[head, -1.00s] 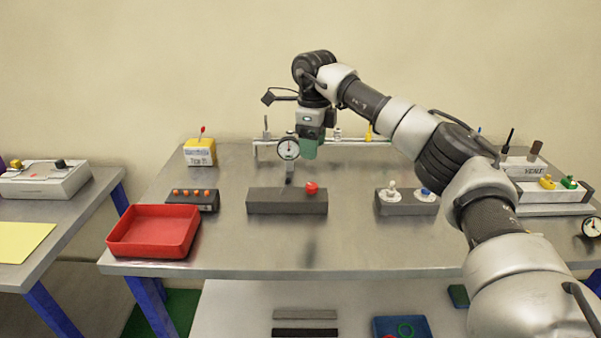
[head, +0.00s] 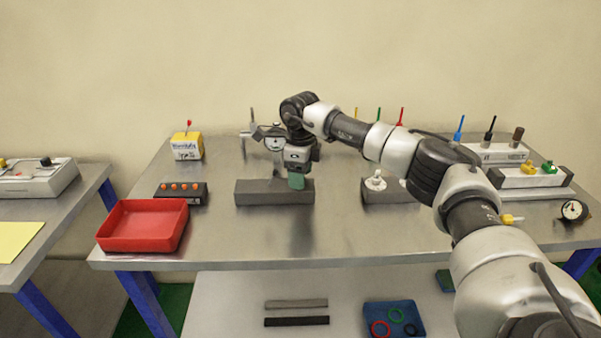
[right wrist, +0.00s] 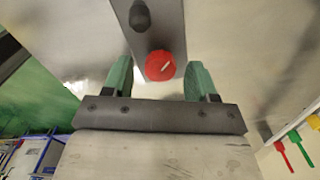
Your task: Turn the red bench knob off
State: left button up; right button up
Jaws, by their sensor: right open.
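The red bench knob (right wrist: 160,66) shows in the right wrist view, round with a pale pointer line, on a dark grey block (right wrist: 160,25). My right gripper (right wrist: 158,80) is open, with one green finger on each side of the knob. I cannot tell whether the fingers touch it. In the head view my right gripper (head: 297,183) points down over the right end of the grey block (head: 262,192) and hides the knob. My left gripper is not in view.
A gauge (head: 274,143) stands behind the block. A block with a white knob (head: 375,183) is to the right.

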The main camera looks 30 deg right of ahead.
jog(key=c, duration=0.9)
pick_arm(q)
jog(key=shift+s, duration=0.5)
pick_arm(e)
jog(key=shift+c, duration=0.2)
